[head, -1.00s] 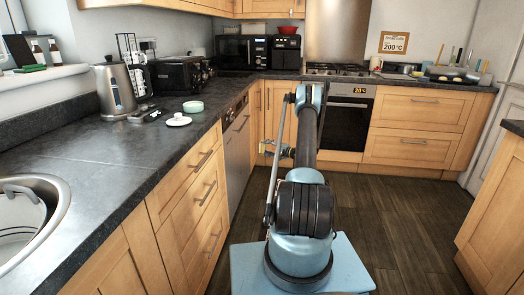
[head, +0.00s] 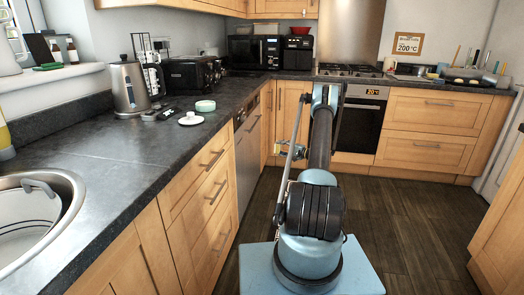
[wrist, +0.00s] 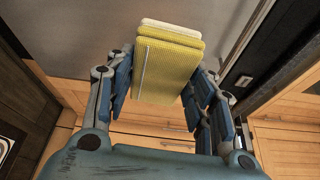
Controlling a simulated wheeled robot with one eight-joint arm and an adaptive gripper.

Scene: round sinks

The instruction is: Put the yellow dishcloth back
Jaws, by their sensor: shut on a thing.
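The yellow dishcloth (wrist: 165,70) is a folded, textured pad with a paler layer at its top edge. In the wrist view it sits between the blue fingers of my gripper (wrist: 165,90), which is shut on it. In the head view my gripper (head: 283,149) is small and partly behind my arm, in front of the cabinets beyond the left counter. The cloth is too small there to make out clearly.
A round sink (head: 70,196) is set in the dark left counter (head: 118,160). Wooden floor (head: 415,220) is clear to the right.

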